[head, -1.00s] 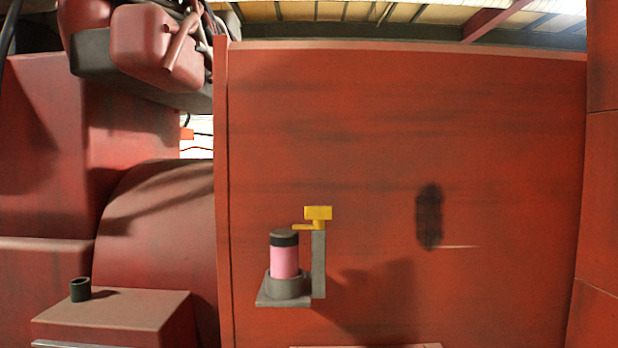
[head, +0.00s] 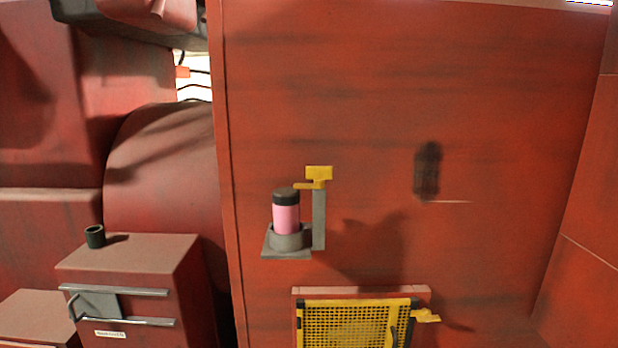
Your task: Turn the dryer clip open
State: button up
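The dryer is a pink cylinder (head: 286,219) with a black cap, standing upright in a grey cup-shaped holder (head: 287,243) on a bracket against the red wall. A yellow clip (head: 318,174) sits at the top of the grey post (head: 319,218) beside it. The clip's thin arm points left and reaches over or close to the black cap; I cannot tell whether it touches. My gripper does not show in the head view.
Below the holder is a yellow mesh panel (head: 348,325) in a red frame, with a yellow latch (head: 427,316) at its right. A red cabinet (head: 150,275) with metal rails and a small dark cup (head: 95,236) stands left. The red wall (head: 500,120) is mostly bare.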

aim_at(319, 173)
jog(key=z, duration=0.05)
jog(key=i, duration=1.3)
jog(key=u, duration=0.05)
